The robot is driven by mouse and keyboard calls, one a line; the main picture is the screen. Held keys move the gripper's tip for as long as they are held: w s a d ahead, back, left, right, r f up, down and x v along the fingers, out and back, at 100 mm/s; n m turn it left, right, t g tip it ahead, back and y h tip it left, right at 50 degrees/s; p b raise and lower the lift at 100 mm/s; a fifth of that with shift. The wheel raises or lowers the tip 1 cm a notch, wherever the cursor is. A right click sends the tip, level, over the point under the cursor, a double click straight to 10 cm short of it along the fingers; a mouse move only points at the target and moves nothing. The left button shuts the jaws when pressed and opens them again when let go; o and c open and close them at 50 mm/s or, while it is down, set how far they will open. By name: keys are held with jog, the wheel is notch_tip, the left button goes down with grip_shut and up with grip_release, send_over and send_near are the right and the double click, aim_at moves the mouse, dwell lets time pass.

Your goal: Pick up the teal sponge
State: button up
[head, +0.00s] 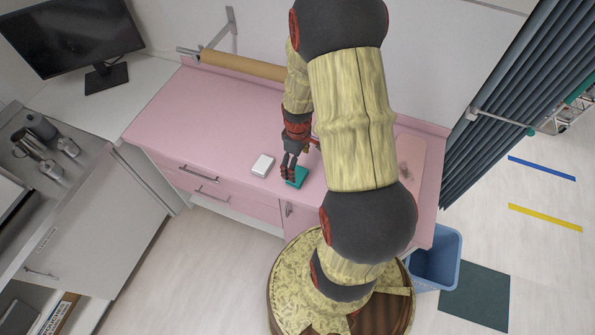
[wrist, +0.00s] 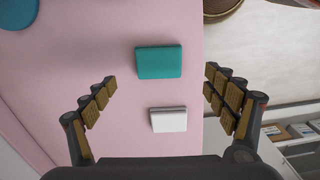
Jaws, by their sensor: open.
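The teal sponge (head: 298,177) lies flat on the pink counter (head: 215,120), near its front edge. In the wrist view the sponge (wrist: 159,62) is a teal block, just beyond the fingertips and between their lines. My gripper (head: 291,172) is over the sponge in the head view and hides part of it. In the wrist view my gripper (wrist: 160,80) has its fingers spread wide, with nothing held between them.
A small white box (head: 262,165) lies left of the sponge; it also shows in the wrist view (wrist: 168,120), between the fingers. A beige roll (head: 240,65) lies along the counter's back. A blue bin (head: 436,258) stands at the right.

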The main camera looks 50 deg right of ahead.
aim_at(298, 175)
notch_tip(298, 175, down, 8)
jog(key=shift+w+d+r, duration=0.1)
jog(key=shift+r, duration=0.1)
jog(key=shift+c, duration=0.2)
jog(key=c, duration=1.3)
